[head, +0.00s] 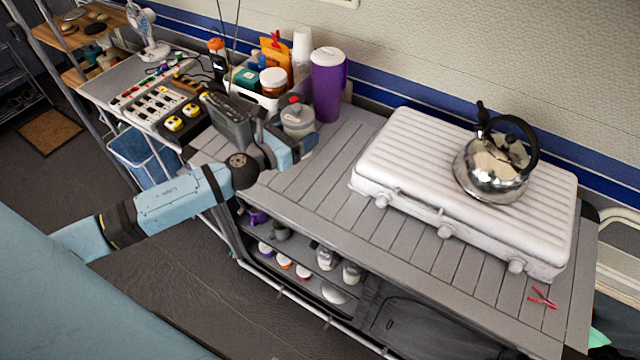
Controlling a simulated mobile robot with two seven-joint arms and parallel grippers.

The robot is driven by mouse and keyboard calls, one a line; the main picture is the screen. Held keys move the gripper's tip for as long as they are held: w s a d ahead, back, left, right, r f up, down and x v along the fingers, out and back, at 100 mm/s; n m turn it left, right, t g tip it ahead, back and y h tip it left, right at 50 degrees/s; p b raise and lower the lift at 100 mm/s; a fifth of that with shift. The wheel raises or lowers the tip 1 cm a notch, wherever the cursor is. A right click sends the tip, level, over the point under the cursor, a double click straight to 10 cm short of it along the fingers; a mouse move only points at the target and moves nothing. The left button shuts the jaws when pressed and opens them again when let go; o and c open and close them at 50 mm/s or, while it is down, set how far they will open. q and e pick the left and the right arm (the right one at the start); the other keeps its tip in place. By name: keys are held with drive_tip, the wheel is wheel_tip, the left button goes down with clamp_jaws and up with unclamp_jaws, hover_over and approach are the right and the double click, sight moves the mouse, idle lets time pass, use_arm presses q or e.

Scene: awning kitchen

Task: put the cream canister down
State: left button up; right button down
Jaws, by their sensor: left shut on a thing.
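The cream canister (298,119) is at the back left of the slatted grey counter (335,165), just left of a tall purple pitcher. It looks upright, with a pale lid and a red piece on top. My left arm reaches in from the left, and its gripper (300,143) is shut on the canister from the front. The fingers hide the canister's lower part, so I cannot tell whether its base touches the counter. My right gripper is not in view.
The purple pitcher (328,84) stands close on the right. A white camp stove (450,190) bears a steel kettle (492,167). Counter slats between canister and stove are clear.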

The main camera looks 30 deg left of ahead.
use_arm(q)
drive_tip(key=shift+w+d, duration=0.1)
drive_tip(key=shift+w, duration=0.15)
wheel_tip(320, 180, down, 15)
drive_tip(key=b, duration=0.6)
drive_tip(key=shift+f, duration=0.2)
drive_tip(key=shift+f+b, duration=0.55)
drive_tip(key=shift+f, duration=1.6)
drive_tip(key=shift+f+b, duration=0.25)
drive_tip(key=shift+b, duration=0.05)
drive_tip(key=o, duration=1)
drive_tip(key=shift+r, duration=0.1)
